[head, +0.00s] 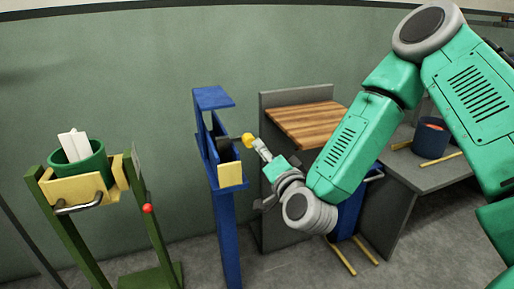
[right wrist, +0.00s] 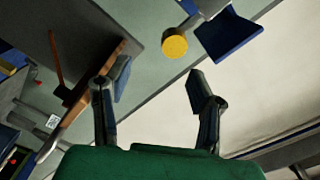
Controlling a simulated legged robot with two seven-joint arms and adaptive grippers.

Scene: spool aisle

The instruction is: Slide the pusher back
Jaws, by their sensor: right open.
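A blue upright stand (head: 226,235) holds a dark rounded part (head: 227,149) in its frame. A yellow round knob (head: 248,140) sticks out to the right of it; I take this for the pusher's handle. In the right wrist view the yellow knob (right wrist: 174,43) lies beyond the fingertips, with a blue bracket (right wrist: 228,35) beside it. My right gripper (head: 261,149) is close to the knob at its right. In the right wrist view my right gripper (right wrist: 158,80) has its fingers spread, with nothing between them. My left gripper is not in view.
A green stand (head: 160,240) at left carries a yellow holder with a green pot (head: 80,165). Behind my right arm are a wood-topped grey bench (head: 300,122) and a grey table with a dark blue bucket (head: 431,140). Floor shows between the stands.

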